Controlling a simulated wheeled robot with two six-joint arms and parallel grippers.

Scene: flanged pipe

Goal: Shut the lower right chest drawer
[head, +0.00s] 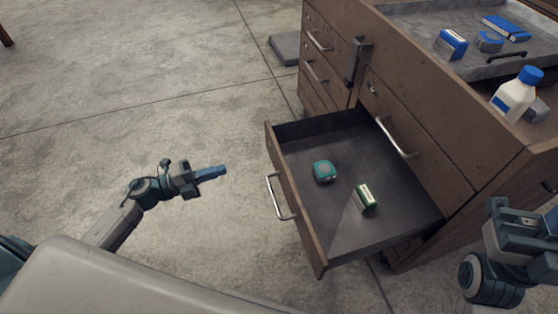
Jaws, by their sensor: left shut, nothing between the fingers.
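The lower right drawer (297,205) of the brown wooden chest (445,120) is pulled far out. A curved metal handle (279,197) is on its front. Inside lie a teal tape measure (324,171) and a small green and white box (365,198), apart from each other. My left gripper (222,170) is shut and empty, with blue fingertips, to the left of the drawer front and apart from the handle. My right arm shows at the right edge beside the chest; its fingertips cannot be made out.
A grey tray (415,22) on the chest top holds a blue and white box (450,44) and other blue items. A white bottle with a blue cap (514,95) stands near the right edge.

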